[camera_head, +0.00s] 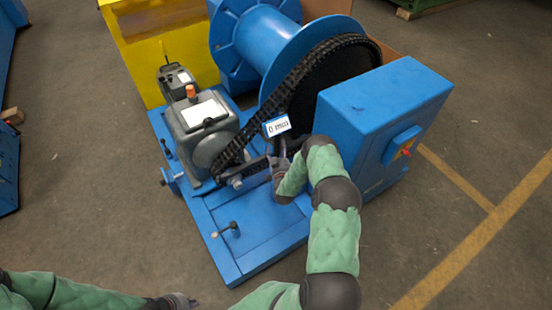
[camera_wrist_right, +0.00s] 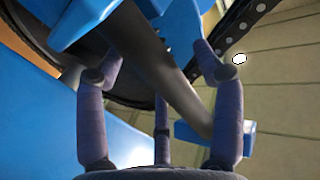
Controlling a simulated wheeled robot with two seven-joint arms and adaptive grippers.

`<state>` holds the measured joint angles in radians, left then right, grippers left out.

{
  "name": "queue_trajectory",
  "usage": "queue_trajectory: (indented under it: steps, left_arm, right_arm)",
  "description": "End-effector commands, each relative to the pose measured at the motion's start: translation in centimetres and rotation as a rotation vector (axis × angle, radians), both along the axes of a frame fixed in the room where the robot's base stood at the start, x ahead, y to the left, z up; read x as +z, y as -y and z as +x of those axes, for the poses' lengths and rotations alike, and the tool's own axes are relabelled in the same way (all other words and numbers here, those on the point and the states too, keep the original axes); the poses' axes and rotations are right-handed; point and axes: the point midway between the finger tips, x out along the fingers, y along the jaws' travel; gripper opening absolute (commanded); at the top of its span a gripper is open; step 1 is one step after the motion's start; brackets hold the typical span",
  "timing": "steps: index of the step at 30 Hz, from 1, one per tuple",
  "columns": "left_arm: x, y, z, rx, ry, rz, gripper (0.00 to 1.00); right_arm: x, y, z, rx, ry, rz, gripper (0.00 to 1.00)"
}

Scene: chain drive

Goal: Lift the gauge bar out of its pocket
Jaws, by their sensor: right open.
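A dark grey straight bar (camera_wrist_right: 160,70), which looks like the gauge bar, runs diagonally across the right wrist view. My right gripper (camera_wrist_right: 158,58) is open, with its fingers on either side of the bar; I cannot tell whether they touch it. In the head view my right gripper (camera_head: 280,162) is low beside the chain, just below the small display (camera_head: 277,125) reading "0 mm". The arm and gripper hide part of that area, and I cannot make out the pocket. My left gripper (camera_head: 180,301) is at the bottom edge, far from the machine, its fingers unclear.
The black chain (camera_head: 290,87) rises from the grey motor unit (camera_head: 202,122) to the large wheel beside the blue drum (camera_head: 262,40). The front of the blue base (camera_head: 252,248) is mostly clear, with a small lever (camera_head: 233,228).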

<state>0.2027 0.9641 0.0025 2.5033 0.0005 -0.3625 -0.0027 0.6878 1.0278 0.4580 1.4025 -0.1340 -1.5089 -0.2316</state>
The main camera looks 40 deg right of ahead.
Motion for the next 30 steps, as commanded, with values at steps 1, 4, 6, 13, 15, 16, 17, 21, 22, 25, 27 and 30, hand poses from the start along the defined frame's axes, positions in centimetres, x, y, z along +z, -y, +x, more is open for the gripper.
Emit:
queue_trajectory:
  steps: [1, 4, 6, 13, 15, 16, 17, 21, 22, 25, 27, 30]
  left_arm:
    - [0.0, 0.0, 0.0, 0.000, 0.000, 0.000, 0.00]
    - [0.0, 0.0, 0.0, 0.000, 0.000, 0.000, 0.00]
    - [0.0, 0.0, 0.0, 0.000, 0.001, 0.000, 0.00]
    - [0.0, 0.0, 0.0, 0.000, 0.001, 0.000, 0.00]
    - [0.0, 0.0, 0.0, 0.000, 0.001, 0.000, 0.00]
    - [0.0, 0.0, 0.0, 0.000, 0.001, 0.000, 0.00]
    - [0.0, 0.0, 0.0, 0.000, 0.001, 0.000, 0.00]
    - [0.0, 0.0, 0.0, 0.000, 0.001, 0.000, 0.00]
    - [0.1, 0.0, 0.0, 0.000, 0.001, 0.000, 0.00]
    - [0.3, 0.0, 0.0, 0.000, 0.001, 0.000, 0.00]
    - [0.6, 0.0, 0.0, 0.000, 0.000, 0.000, 0.00]
    - [1.3, 0.0, 0.0, 0.000, 0.000, 0.000, 0.00]
  right_arm:
    - [0.0, 0.0, 0.1, 0.000, 0.000, 0.000, 0.68]
    - [0.1, 0.1, 0.1, 0.000, 0.000, 0.000, 0.68]
    - [0.1, 0.1, 0.1, 0.000, 0.000, 0.000, 0.68]
    - [0.1, 0.1, 0.1, 0.000, 0.000, 0.000, 0.06]
    - [0.1, 0.1, 0.1, 0.000, 0.000, 0.000, 0.00]
    - [0.1, 0.1, 0.1, 0.000, 0.000, 0.000, 0.00]
    - [0.6, 0.3, 0.3, -0.001, 0.011, -0.007, 0.00]
    - [0.6, 0.3, 0.3, -0.001, 0.010, -0.007, 0.00]
    - [0.6, 0.3, 0.3, -0.001, 0.010, -0.007, 0.00]
    - [0.9, 0.3, 0.3, -0.001, 0.010, -0.007, 0.00]
    - [1.5, 0.3, 0.3, -0.001, 0.011, -0.007, 0.00]
    - [2.9, 0.3, 0.3, 0.000, 0.012, -0.008, 0.00]
